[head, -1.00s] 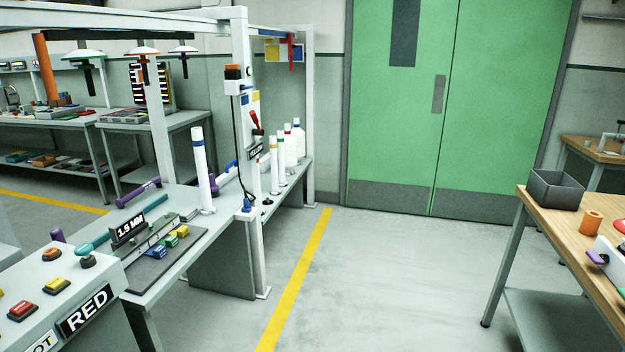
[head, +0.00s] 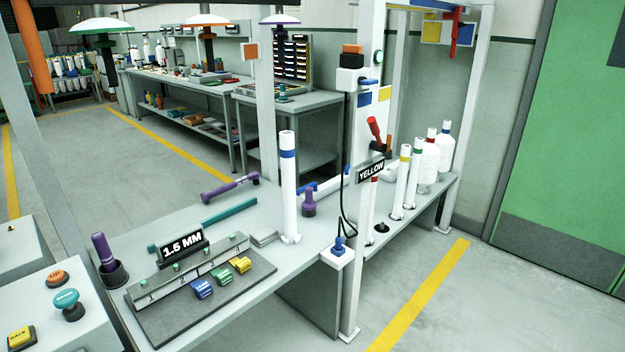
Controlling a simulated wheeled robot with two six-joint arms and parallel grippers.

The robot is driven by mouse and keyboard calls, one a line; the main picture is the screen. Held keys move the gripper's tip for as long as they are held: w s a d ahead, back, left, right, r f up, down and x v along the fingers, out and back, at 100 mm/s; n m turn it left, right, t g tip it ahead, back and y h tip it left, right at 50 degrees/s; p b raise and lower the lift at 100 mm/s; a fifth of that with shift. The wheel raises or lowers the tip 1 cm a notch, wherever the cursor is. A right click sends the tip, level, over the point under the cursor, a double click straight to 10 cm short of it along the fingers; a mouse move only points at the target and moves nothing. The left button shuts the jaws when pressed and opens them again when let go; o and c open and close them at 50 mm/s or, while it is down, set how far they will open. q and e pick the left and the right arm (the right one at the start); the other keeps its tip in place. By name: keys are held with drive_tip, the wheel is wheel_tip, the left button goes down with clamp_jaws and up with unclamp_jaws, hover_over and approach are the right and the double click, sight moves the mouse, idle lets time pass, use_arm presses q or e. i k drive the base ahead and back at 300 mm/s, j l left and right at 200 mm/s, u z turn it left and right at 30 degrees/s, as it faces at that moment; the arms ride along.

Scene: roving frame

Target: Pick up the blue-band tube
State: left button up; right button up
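The blue-band tube (head: 289,195) is a tall white tube with a blue band near its top. It stands upright on a small base on the grey bench (head: 262,210), at the middle of the head view, left of the white frame post. Other white tubes stand farther right: one with a yellow band (head: 401,183), one with a green band (head: 413,180) and one with a red band (head: 370,205), partly hidden by the post. Neither of my grippers is in view.
A purple-handled tool (head: 230,188), a teal bar (head: 229,210) and a purple-topped peg (head: 309,203) are near the tube. A dark tray with coloured blocks (head: 203,289) lies in front. The white post (head: 357,250) and a black cable stand at right.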

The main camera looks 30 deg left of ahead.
sight(287, 152)
drive_tip(key=i+l+u, duration=0.1)
drive_tip(key=i+u, duration=0.35)
drive_tip(key=i+l+u, duration=0.45)
drive_tip(key=i, duration=0.15)
drive_tip(key=i+l+u, duration=0.45)
drive_tip(key=j, duration=0.1)
